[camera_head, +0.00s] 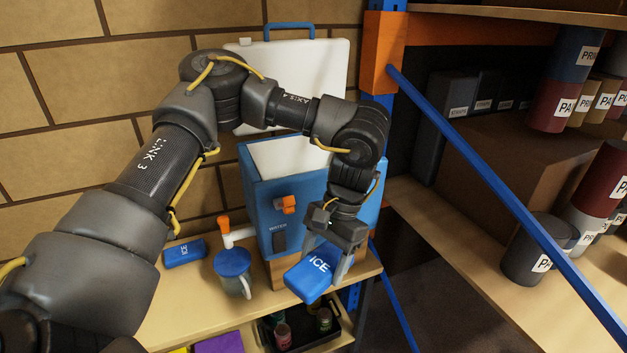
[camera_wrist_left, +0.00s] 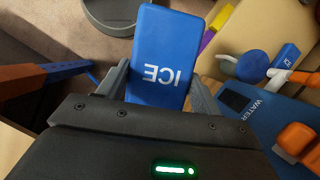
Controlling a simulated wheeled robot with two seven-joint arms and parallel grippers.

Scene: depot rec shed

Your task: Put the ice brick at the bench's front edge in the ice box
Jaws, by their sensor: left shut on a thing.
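A blue ice brick (camera_head: 308,275) marked ICE is held in my left gripper (camera_head: 327,261), which is shut on it. It also shows in the left wrist view (camera_wrist_left: 165,58), gripped between the two fingers. In the head view the brick is tilted, in front of the ice box and near the bench's front edge. The blue ice box (camera_head: 262,205) has a white inside and an orange tap. Its top is open and its white lid (camera_head: 335,62) stands up behind. My left arm covers part of the box. My right gripper is out of view.
A second ice brick (camera_head: 184,252) lies at the left on the bench (camera_head: 190,300). A blue brace (camera_head: 490,185) and shelves are at right.

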